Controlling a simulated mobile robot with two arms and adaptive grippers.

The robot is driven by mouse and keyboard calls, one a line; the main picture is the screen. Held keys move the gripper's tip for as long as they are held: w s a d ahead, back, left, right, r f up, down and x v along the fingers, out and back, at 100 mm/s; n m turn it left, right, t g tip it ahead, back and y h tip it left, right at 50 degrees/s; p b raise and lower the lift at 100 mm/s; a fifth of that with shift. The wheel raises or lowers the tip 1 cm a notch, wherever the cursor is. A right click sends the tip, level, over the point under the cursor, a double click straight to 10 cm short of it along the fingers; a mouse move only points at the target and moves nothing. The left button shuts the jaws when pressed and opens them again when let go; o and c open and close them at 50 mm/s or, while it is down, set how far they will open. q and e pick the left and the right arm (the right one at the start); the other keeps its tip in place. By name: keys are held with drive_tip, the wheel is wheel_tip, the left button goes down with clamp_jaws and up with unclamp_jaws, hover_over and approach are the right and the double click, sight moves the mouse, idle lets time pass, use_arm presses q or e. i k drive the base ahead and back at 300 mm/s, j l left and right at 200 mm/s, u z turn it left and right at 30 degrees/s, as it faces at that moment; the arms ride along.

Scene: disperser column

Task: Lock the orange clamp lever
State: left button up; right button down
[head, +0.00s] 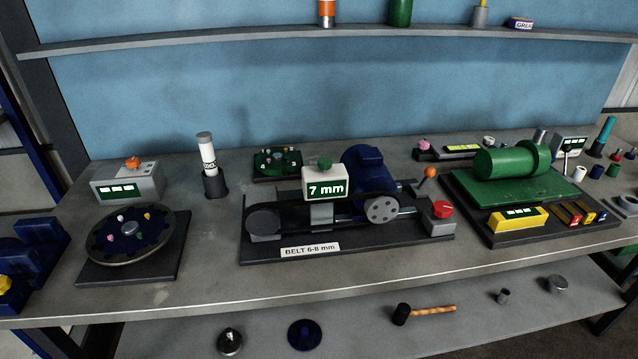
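The orange clamp lever (429,174) stands behind the right part of the belt unit, in the middle of the bench. It has an orange ball knob on a short shaft that leans a little to the right. The belt unit's dark base plate (350,247) carries a blue motor (365,170), a grey pulley (382,209), a white "7 mm" display (325,186) with a green knob on top, and a red knob (441,209) just in front of the lever. The lever's foot is partly hidden. Neither gripper is in view.
A round rotary tray (104,246) and a grey box with an orange knob (128,183) stand to the left. A green machine (512,160) stands to the right. A lower shelf holds a mallet (430,310). Bare bench (212,230) lies left of the belt unit.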

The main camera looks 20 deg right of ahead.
sight(429, 171)
drive_tip(key=z, duration=1.4)
drive_tip(key=i+l+u, duration=0.15)
drive_tip(key=i+l, duration=0.15)
drive_tip(key=i+l+u, duration=0.15)
drive_tip(key=i+l, duration=0.15)
drive_tip(key=l, duration=0.2)
